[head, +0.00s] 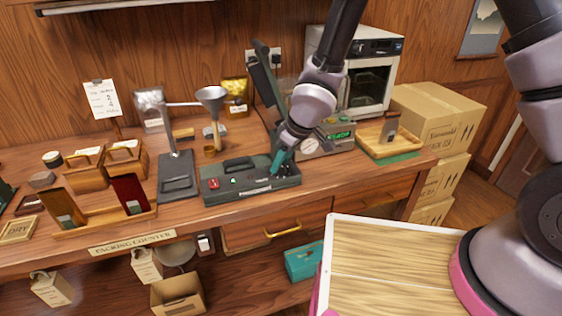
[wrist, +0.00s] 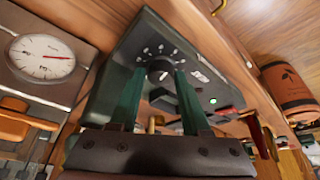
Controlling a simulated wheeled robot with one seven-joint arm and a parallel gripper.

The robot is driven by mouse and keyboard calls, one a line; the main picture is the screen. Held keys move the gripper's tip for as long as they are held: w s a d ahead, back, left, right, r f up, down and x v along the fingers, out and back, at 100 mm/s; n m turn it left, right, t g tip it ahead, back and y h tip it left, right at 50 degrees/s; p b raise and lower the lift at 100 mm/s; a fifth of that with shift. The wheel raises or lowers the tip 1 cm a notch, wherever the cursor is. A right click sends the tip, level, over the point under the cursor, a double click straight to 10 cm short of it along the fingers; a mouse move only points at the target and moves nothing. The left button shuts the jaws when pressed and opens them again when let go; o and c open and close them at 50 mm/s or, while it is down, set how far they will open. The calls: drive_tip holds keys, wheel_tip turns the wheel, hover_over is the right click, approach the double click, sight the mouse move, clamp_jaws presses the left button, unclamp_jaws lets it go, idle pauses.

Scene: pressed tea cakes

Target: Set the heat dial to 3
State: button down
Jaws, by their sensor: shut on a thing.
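The heat dial (wrist: 160,70) is a dark round knob with white marks in an arc around it, on the face of a dark green-black machine (wrist: 115,80). The same machine (head: 232,186) stands at the front middle of the counter in the head view, its lid raised. My gripper (wrist: 160,82) has one green finger on each side of the dial and is shut on it. In the head view my gripper (head: 277,163) reaches down to the machine's right end and hides the dial there. The number the dial points to is too small to read.
A green light (wrist: 213,101) and red switch (head: 212,184) sit left of the dial in the head view. A gauge (head: 309,146) stands close behind my gripper.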

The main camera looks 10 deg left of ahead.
drive_tip(key=n+g, duration=0.1)
drive_tip(key=n, duration=0.3)
drive_tip(key=n+g, duration=0.1)
drive_tip(key=n, duration=0.1)
drive_tip(key=shift+w+g, duration=0.25)
drive_tip(key=shift+g, duration=0.05)
drive_tip(key=n+g, duration=0.1)
drive_tip(key=n, duration=0.2)
drive_tip(key=n+g, duration=0.1)
drive_tip(key=n, duration=0.2)
drive_tip(key=shift+f+h, duration=0.1)
drive_tip(key=shift+h, duration=0.3)
drive_tip(key=shift+c, duration=1.9)
unclamp_jaws()
drive_tip(key=shift+w, duration=0.1)
